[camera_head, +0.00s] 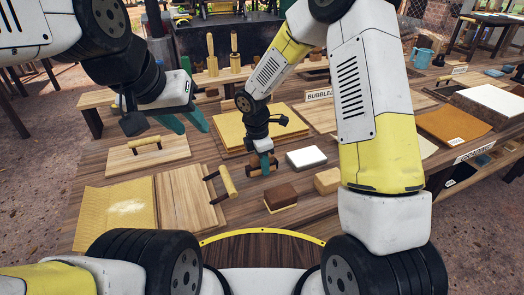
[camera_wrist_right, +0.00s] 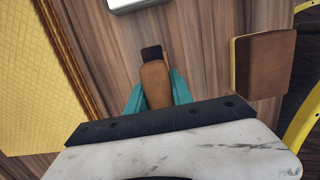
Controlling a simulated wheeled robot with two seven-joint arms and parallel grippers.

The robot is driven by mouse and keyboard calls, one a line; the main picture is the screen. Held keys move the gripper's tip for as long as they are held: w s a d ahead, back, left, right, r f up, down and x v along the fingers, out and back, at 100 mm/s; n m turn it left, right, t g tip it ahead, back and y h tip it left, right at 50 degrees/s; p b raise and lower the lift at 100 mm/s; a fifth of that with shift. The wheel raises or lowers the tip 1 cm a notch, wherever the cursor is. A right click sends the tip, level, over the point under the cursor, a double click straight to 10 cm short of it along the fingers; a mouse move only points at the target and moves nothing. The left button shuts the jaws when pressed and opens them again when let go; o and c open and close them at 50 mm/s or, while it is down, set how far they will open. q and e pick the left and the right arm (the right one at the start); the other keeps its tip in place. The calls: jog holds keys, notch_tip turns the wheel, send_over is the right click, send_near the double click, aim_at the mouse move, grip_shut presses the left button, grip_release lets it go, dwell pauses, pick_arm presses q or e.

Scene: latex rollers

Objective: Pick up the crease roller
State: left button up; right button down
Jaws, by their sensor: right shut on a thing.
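My right gripper (camera_head: 263,163) is low over the middle of the table. In the right wrist view its teal fingers (camera_wrist_right: 156,92) are shut on a brown, rounded handle with a dark end (camera_wrist_right: 156,85), which looks like the crease roller. The fingers hide part of it, and its working end cannot be made out. I cannot tell whether it touches the table. My left gripper (camera_head: 184,122) is open and empty, its teal fingers apart, above the left part of the table.
A yellow roller with a dark frame (camera_head: 227,180) stands on a wooden board to the left; a similar one (camera_head: 149,142) is behind. A white block (camera_head: 306,157), brown-topped block (camera_head: 281,195) and wooden block (camera_head: 327,181) lie nearby. Yellow textured sheets (camera_head: 117,208) lie at the front left.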

jog(key=shift+r, duration=0.1)
notch_tip(320, 180, up, 10)
jog(key=shift+f, duration=0.1)
dwell(0.4)
jog(key=c, duration=1.9)
grip_release()
grip_shut()
